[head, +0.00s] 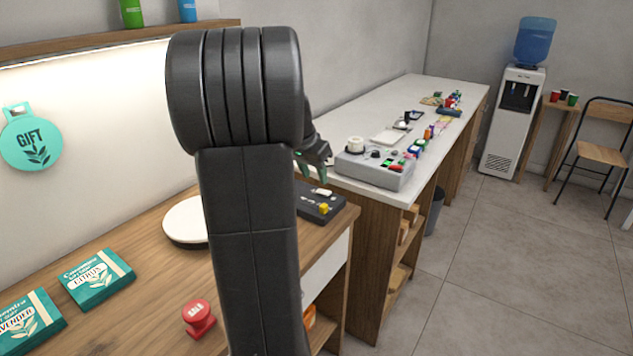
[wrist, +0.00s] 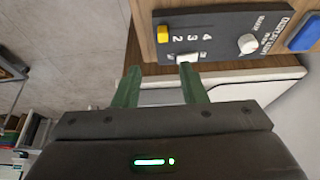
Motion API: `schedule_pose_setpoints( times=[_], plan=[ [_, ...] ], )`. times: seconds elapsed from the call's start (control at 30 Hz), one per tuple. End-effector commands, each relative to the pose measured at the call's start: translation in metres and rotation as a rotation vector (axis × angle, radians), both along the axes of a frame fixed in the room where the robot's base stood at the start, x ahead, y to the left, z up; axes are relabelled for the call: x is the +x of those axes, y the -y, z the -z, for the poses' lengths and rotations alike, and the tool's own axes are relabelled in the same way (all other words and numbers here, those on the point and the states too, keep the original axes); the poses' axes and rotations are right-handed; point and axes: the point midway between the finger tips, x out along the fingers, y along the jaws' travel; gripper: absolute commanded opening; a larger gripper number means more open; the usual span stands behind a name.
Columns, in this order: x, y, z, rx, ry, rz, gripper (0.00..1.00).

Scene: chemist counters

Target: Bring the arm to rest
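My arm rises through the middle of the head view, and my gripper (head: 313,168) shows just right of it, above the wooden counter's far end. In the wrist view my gripper (wrist: 160,67) has its two green fingers apart, with nothing held between them. A black control box (head: 322,210) lies below it; it also shows in the wrist view (wrist: 222,38). The box carries a yellow button (wrist: 163,34), a white slider (wrist: 190,57) by the numbers and a round white knob (wrist: 247,44). The right fingertip appears close to the slider; I cannot tell whether they touch.
The wooden counter (head: 150,262) holds a white round disc (head: 186,221), a red stamp (head: 199,318) and teal packets (head: 97,278). A white-topped counter (head: 385,105) with a grey device (head: 375,168) and small items stands beyond. The floor (head: 500,260) at right is clear.

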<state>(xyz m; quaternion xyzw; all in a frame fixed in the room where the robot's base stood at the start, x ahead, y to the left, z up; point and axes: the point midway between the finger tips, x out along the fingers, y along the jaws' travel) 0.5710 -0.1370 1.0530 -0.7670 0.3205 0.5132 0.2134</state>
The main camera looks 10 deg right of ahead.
Motion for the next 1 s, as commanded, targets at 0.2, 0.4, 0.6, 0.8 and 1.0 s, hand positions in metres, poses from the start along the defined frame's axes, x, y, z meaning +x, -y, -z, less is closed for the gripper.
schedule_pose_setpoints(
  times=[0.2,0.4,0.6,0.8,1.0],
  plan=[
    [-0.001,-0.001,-0.002,0.0,0.0,0.0,0.38],
    [0.0,0.0,-0.001,0.0,0.0,0.0,0.38],
    [0.005,0.005,0.018,0.0,-0.004,0.0,0.38],
    [0.015,0.015,0.054,0.001,-0.005,0.001,0.38],
    [0.026,0.026,0.091,0.001,-0.003,0.0,0.38]
  ],
)
